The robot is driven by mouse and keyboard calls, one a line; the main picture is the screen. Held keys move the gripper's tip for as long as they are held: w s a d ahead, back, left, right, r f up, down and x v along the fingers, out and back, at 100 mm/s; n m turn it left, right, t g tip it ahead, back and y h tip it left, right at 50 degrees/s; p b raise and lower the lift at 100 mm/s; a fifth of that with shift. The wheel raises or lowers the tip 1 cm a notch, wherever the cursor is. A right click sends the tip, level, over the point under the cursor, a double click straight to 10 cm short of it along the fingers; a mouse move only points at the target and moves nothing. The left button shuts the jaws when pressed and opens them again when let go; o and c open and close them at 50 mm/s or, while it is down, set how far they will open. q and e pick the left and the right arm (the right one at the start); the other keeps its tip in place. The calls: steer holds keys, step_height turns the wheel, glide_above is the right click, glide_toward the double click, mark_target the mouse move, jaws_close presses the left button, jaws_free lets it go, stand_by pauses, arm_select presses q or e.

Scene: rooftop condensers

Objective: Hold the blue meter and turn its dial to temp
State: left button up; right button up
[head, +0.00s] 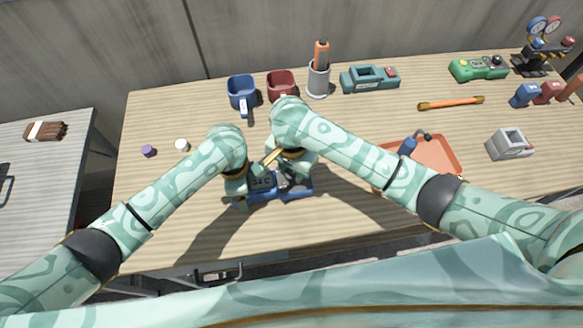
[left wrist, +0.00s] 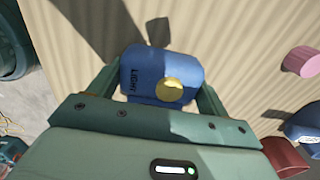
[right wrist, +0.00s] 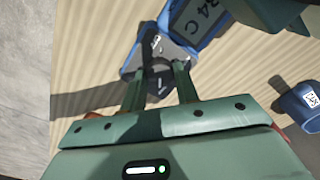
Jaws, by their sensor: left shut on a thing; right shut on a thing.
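The blue meter (head: 304,190) lies on the wooden table (head: 340,225) near its front edge, its screen showing digits ending in "4 C". My left gripper (head: 241,197) is shut on the meter's left end; in the left wrist view the blue end with a yellow button (left wrist: 170,89) and the word LIGHT sits between the fingers. My right gripper (head: 290,180) is shut on the dial (right wrist: 160,66) from above. The fingers hide much of the dial, and I cannot read which mark it points to.
A blue mug (head: 240,90), a red mug (head: 279,82) and a grey cup (head: 318,82) with an orange-handled tool stand behind. An orange tray (head: 436,150) lies to the right. A white cap (head: 182,145) and purple cap (head: 148,151) lie to the left.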

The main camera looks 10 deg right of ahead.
mark_target(292, 173)
stand_by(0.4)
steer(key=o, duration=1)
steer(key=shift+r, duration=0.15)
step_height(292, 173, up, 12)
steer(key=shift+f, duration=0.15)
arm_select(q)
steer(key=o, duration=1.3)
